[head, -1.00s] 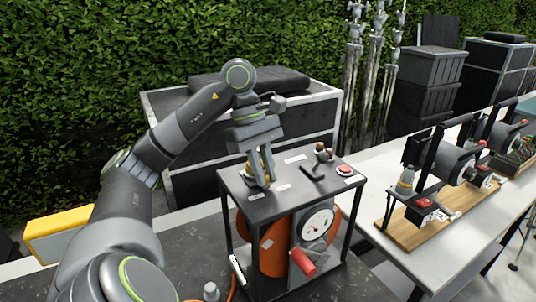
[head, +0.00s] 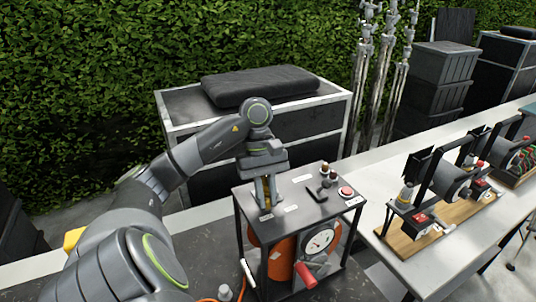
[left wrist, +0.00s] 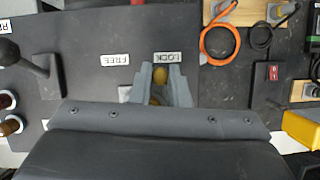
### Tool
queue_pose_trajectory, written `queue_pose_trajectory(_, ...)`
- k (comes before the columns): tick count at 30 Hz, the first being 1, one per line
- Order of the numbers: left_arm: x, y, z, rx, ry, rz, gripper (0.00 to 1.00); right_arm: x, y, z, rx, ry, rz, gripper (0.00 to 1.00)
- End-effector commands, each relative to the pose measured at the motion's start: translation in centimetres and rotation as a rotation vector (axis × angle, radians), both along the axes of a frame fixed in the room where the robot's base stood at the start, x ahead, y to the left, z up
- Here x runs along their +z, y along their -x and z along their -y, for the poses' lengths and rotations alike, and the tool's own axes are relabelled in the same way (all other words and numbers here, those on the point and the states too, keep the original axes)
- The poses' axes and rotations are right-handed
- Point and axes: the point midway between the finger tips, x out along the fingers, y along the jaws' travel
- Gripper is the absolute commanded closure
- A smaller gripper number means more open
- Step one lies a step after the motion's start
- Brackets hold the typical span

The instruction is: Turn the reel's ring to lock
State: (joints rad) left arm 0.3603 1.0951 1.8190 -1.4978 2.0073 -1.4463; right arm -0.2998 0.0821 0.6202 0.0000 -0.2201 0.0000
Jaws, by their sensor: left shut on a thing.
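The reel (head: 282,258) is an orange drum inside a black-framed box with a dark top plate. My left gripper (head: 267,203) points down onto the left part of that plate. It is shut on the yellow ring, mostly hidden by the fingers. In the left wrist view my left gripper (left wrist: 160,88) has a bit of the yellow ring (left wrist: 160,75) showing between its fingers. The LOCK label (left wrist: 176,57) lies just ahead of the fingertips. The FREE label (left wrist: 115,59) lies to its left. My right gripper is not in view.
The box also carries a red button (head: 346,192), a black lever (head: 318,193), a dial gauge (head: 319,239) and a red crank handle (head: 305,275). Another table with wooden-based rigs (head: 440,205) stands at the right. A case with a black cushion (head: 258,84) stands behind.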

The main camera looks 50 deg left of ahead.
Motion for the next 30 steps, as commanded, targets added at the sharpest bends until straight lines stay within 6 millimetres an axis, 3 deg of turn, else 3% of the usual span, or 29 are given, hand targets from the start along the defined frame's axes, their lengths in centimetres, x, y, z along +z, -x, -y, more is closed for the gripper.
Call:
queue_pose_trajectory(17,0.12,-0.02,-0.13,-0.014,-0.003,0.003,1.0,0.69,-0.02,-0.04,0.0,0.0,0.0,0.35)
queue_pose_trajectory(18,0.12,-0.02,-0.13,-0.014,-0.003,0.003,0.82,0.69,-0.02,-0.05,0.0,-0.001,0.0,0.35)
queue_pose_trajectory(22,0.1,-0.01,-0.11,-0.014,-0.003,0.002,0.65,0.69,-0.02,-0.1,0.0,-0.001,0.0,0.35)
queue_pose_trajectory(30,0.06,0.01,-0.08,-0.014,-0.002,0.001,0.63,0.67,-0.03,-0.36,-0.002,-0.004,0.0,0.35)
